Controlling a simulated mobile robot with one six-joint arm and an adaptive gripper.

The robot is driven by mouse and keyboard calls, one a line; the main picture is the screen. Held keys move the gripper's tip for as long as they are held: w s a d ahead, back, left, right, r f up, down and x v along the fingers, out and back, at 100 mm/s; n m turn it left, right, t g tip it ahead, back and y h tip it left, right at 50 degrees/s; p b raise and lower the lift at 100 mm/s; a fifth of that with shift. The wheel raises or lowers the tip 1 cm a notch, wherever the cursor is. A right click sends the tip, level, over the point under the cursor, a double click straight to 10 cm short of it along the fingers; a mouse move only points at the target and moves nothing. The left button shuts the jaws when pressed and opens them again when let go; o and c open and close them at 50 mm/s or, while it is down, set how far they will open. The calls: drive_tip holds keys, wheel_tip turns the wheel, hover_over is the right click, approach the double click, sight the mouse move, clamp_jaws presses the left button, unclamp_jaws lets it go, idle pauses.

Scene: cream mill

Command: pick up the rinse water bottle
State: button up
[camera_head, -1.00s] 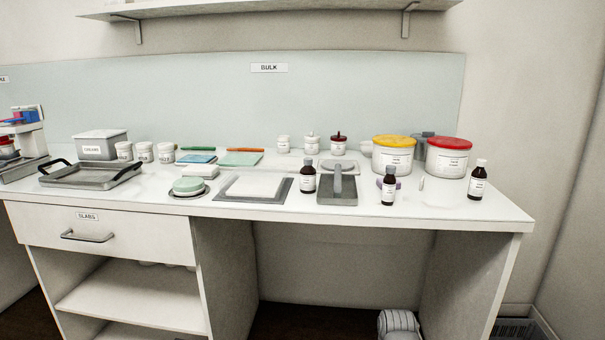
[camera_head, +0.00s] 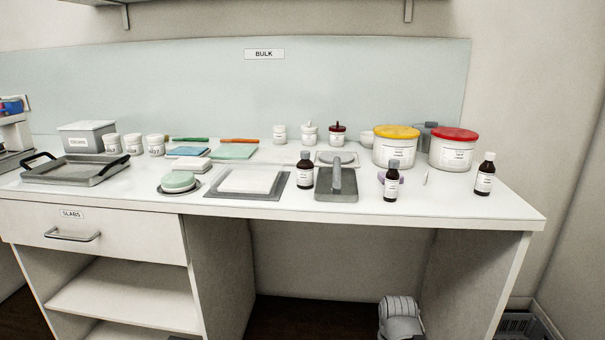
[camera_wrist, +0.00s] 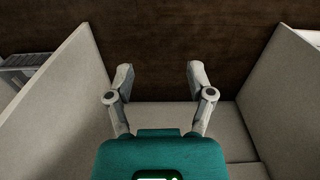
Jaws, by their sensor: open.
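Three small dark brown bottles with white labels stand upright on the white bench in the head view. One with a black cap (camera_head: 305,171) is left of the grey scale-like tool. One with a grey cap (camera_head: 391,182) is near the front edge, in front of the yellow-lidded tub. One with a white cap (camera_head: 484,175) is at the right end. The labels are too small to read, so I cannot tell which is the rinse water bottle. My gripper (camera_wrist: 160,80) shows only in the wrist view, open and empty, over the dark floor between pale panels, away from the bottles.
The bench (camera_head: 440,206) also carries a yellow-lidded tub (camera_head: 396,150), a red-lidded tub (camera_head: 453,153), a grey block with an upright handle (camera_head: 336,186), a white slab on a mat (camera_head: 246,181) and a handled tray (camera_head: 75,171). A shelf hangs above. Some bare bench surrounds the right-hand bottles.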

sight(304, 155)
drive_tip(key=w+a+r+m+t+h+p, duration=0.1)
drive_tip(key=w+a+r+h+p, duration=0.15)
drive_tip(key=r+p, duration=1)
drive_tip(key=w+a+r+m+t+h+p, duration=0.15)
drive_tip(key=w+r+p, duration=0.25)
drive_tip(key=r+p, duration=0.9)
drive_tip(key=w+a+r+m+t+h+p, duration=0.1)
drive_tip(key=w+a+r+t+p, duration=0.15)
drive_tip(key=r+p, duration=1.1)
drive_tip(key=w+a+r+t, duration=0.1)
drive_tip(key=a+r, duration=0.1)
drive_tip(key=a, duration=0.1)
drive_tip(key=w+a+r+t+b, duration=0.1)
drive_tip(key=w+a+r, duration=0.1)
drive_tip(key=a, duration=0.2)
drive_tip(key=w+a+r+m+t+h, duration=0.1)
drive_tip(key=a+r, duration=0.1)
drive_tip(key=a, duration=0.2)
drive_tip(key=shift+w+a+r+t, duration=0.15)
drive_tip(key=shift+w+r+t, duration=0.1)
drive_tip(key=shift+w+t, duration=0.15)
drive_tip(key=a+r+t, duration=0.3)
drive_tip(key=a+r, duration=0.2)
drive_tip(key=a, duration=0.4)
drive_tip(key=shift+w+a+t, duration=0.15)
drive_tip(key=shift+a+t, duration=0.15)
drive_tip(key=shift+t, duration=0.1)
drive_tip(key=shift+m, duration=0.25)
